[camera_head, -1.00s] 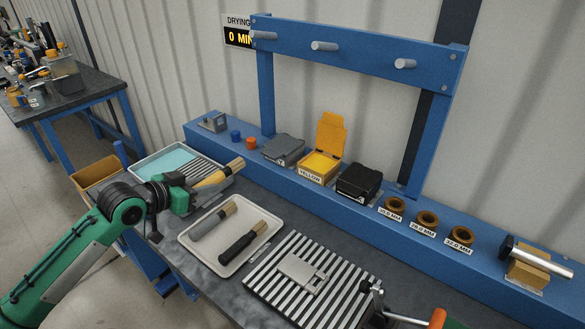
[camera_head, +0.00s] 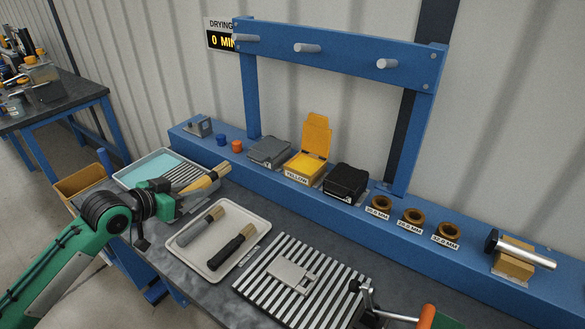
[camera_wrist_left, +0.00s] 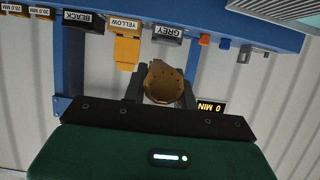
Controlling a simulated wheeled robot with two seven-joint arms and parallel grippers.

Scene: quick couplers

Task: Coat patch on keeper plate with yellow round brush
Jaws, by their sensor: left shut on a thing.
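My left gripper (camera_head: 178,192) is shut on the yellow round brush (camera_head: 203,184). It holds the brush at a slant, with the tan bristle end pointing up and right, in front of the tray with the ribbed mat. In the left wrist view the brush's round end (camera_wrist_left: 164,84) shows between the fingers. The keeper plate (camera_head: 287,273) lies flat on a slatted rack (camera_head: 262,291); I cannot make out a coated patch on it. The yellow pot (camera_head: 304,167) stands on the blue ledge with its lid open.
A white tray (camera_head: 198,262) holds a grey-handled and a black-handled brush. Closed grey (camera_head: 268,151) and black (camera_head: 346,181) pots flank the yellow one. Brown rings (camera_head: 413,217) lie to their right. A clamp with an orange handle (camera_head: 427,316) stands beside the rack.

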